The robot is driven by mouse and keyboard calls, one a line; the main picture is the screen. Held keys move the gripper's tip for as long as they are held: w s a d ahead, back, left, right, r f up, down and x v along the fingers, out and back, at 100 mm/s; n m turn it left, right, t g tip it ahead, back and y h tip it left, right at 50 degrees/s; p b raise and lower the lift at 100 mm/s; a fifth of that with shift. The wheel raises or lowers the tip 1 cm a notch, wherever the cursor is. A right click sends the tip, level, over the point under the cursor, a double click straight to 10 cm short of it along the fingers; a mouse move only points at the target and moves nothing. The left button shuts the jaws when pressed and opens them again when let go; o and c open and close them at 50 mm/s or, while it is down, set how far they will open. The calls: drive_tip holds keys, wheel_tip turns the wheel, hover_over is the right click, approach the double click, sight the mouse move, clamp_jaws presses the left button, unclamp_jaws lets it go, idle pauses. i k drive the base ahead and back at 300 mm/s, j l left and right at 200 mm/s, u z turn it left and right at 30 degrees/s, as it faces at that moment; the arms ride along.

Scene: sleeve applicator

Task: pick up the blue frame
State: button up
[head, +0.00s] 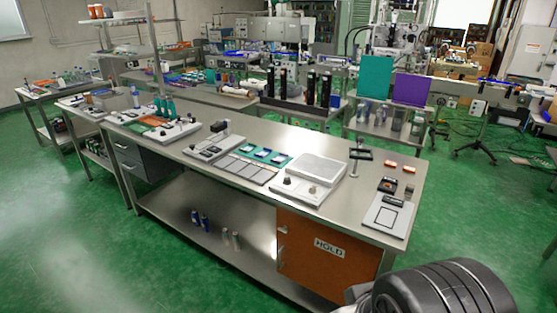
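My gripper is not in view. A dark, ribbed, rounded part of my own body fills the lower right corner, well apart from the frames.
The metal bench (235,131) holds a white boxy device (308,178) right of the mat, a grey panelled tray (245,168) in front and a black-framed stand (360,155). A flat device (388,215) sits at the right end. Green floor (60,220) is clear at left.

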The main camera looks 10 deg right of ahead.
sight(265, 152)
drive_tip(key=i+j, duration=0.2)
drive_tip(key=i, duration=0.35)
drive_tip(key=i+j+z, duration=0.1)
drive_tip(key=i, duration=0.4)
drive_tip(key=i+j, duration=0.3)
drive_tip(key=i, duration=0.25)
drive_tip(key=i+j+z, duration=0.15)
drive_tip(key=i, duration=0.35)
drive_tip(key=i+j, duration=0.4)
drive_tip(key=i+z, duration=0.05)
drive_tip(key=i, duration=0.05)
